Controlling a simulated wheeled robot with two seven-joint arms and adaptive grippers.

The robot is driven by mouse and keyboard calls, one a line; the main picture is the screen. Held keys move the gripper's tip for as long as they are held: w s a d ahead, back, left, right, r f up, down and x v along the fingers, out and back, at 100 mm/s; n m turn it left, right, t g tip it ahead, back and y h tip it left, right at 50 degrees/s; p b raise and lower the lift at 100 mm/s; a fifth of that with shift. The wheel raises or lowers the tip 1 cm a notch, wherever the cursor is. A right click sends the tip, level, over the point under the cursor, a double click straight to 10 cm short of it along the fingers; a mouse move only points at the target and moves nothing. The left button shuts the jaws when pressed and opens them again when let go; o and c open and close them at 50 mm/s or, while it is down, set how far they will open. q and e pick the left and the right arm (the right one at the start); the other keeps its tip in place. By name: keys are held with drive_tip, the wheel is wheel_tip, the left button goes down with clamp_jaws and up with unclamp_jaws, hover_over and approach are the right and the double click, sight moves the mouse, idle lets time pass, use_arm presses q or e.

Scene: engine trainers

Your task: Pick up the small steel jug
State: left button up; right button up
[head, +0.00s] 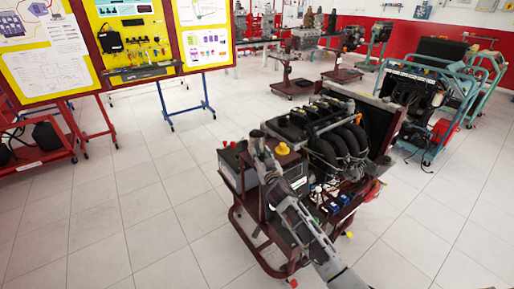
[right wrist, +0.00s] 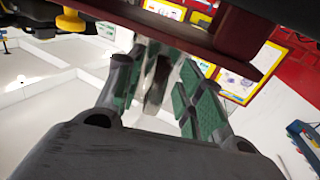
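My right gripper (head: 257,141) is at the upper left side of the engine trainer, at the end of my arm that rises from the bottom. In the right wrist view its green-padded fingers (right wrist: 160,75) are apart. A small shiny grey-brown thing (right wrist: 154,80) shows between them; it may be the steel jug, but its shape is unclear, and I cannot tell whether the pads touch it. I cannot make out the jug for sure in the head view, where the gripper and arm cover that spot. My left gripper is not in view.
The engine trainer (head: 335,128) on its dark red wheeled frame (head: 262,245) stands close around my right gripper. A yellow cap (head: 283,149) is just right of it. A dark red bar (right wrist: 190,45) crosses above the fingers in the wrist view. White tiled floor (head: 140,215) is clear at left.

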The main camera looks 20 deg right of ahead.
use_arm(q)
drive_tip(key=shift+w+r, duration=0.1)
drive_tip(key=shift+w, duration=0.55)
use_arm(e)
drive_tip(key=shift+c, duration=0.3)
drive_tip(key=c, duration=0.5)
drive_tip(key=shift+c, duration=1.2)
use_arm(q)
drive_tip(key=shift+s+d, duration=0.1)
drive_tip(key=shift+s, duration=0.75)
use_arm(e)
drive_tip(key=shift+r, duration=0.1)
clamp_jaws()
